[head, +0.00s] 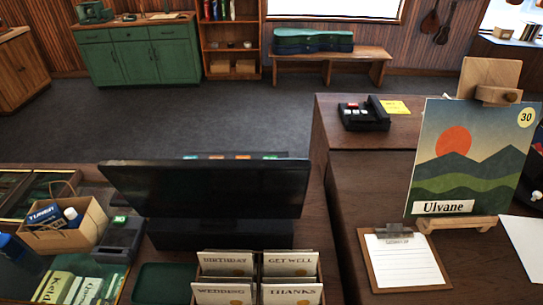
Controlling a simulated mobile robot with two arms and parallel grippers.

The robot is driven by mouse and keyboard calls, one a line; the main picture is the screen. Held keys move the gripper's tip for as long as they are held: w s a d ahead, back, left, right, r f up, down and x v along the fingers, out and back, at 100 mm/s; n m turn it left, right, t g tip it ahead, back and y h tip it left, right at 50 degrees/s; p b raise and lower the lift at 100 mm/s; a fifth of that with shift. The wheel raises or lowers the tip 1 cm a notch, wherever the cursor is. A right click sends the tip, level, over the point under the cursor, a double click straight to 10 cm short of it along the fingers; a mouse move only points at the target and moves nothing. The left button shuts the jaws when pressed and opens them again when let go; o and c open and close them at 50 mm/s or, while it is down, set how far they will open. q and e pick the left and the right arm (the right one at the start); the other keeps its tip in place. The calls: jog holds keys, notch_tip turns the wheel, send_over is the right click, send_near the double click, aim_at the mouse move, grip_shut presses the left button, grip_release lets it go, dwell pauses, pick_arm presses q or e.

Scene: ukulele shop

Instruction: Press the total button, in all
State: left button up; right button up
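A dark monitor (205,189) stands on the counter in the middle, above a black base (220,234). A dark strip with small teal, orange and green keys (242,157) shows just beyond its top edge; most of it is hidden by the monitor. A small black device (364,114) with red, white and green keys sits on the wooden counter to the right. No label reading "total" is legible on any key, so I cannot tell which is the total button. Neither of my grippers is in view.
A card rack (258,280) stands in front. A clipboard (402,259) and an easel picture (472,160) are at right. Grey floor (240,112) lies open beyond the counter.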

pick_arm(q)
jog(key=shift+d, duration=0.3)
